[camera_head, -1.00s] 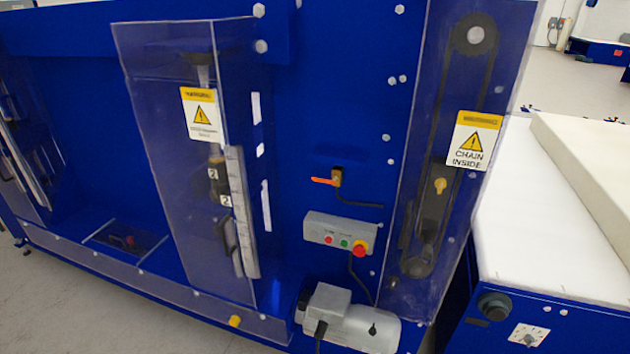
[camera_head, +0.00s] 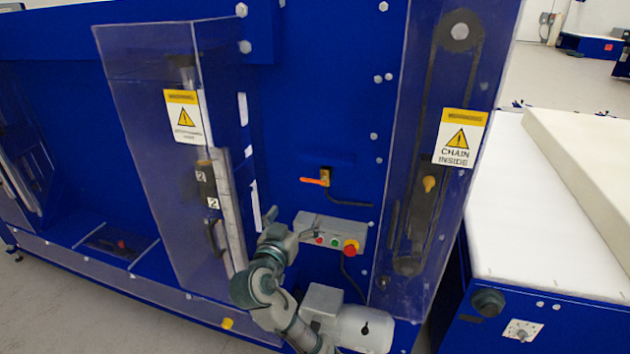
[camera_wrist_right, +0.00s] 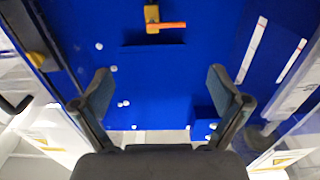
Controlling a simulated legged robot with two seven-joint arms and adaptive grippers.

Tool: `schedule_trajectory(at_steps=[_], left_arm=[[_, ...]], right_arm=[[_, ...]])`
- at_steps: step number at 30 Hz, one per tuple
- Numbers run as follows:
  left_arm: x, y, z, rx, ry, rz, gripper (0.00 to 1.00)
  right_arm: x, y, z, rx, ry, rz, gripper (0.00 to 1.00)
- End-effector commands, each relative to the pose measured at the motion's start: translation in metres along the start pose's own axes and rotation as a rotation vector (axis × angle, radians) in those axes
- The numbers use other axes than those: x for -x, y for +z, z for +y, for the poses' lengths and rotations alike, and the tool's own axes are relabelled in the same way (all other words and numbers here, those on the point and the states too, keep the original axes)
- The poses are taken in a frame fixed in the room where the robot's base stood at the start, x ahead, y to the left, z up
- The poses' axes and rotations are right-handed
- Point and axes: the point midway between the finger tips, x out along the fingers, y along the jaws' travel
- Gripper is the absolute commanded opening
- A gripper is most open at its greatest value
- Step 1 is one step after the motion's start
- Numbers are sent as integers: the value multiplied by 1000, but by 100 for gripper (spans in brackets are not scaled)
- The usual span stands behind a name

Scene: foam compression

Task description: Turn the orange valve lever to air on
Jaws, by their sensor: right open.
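The orange valve lever (camera_head: 313,182) sticks out to the left from a small brass valve (camera_head: 325,175) on the blue machine panel. In the right wrist view, the lever (camera_wrist_right: 167,25) and its valve (camera_wrist_right: 151,15) are near the top edge, with the lever pointing right. My right gripper (camera_head: 287,222) is below and left of the lever, in front of the grey control box. In the right wrist view, my right gripper (camera_wrist_right: 161,88) has its fingers wide apart with nothing between them, and the lever lies beyond the fingertips. My left gripper is not in view.
The grey control box (camera_head: 346,229) with coloured buttons is just below the lever. A grey motor (camera_head: 360,328) stands lower. Clear guards flank the panel: one at left (camera_head: 160,110), and a chain guard (camera_head: 408,150) at right. A dark hose runs right from the valve.

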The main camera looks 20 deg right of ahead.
Motion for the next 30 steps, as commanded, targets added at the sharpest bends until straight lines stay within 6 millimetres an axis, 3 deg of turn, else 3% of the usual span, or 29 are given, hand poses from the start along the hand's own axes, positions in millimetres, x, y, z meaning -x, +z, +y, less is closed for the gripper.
schedule_trajectory(at_steps=[8, 15, 21, 30], left_arm=[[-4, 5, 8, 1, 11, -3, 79], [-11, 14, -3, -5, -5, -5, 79], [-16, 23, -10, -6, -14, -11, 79], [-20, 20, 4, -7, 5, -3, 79]], right_arm=[[-48, -1, -7, 12, 3, 4, 98], [-108, -1, -4, 8, 2, 0, 98], [-148, 0, 0, 4, 0, -2, 98], [-165, 1, -5, 6, -2, -1, 98]])
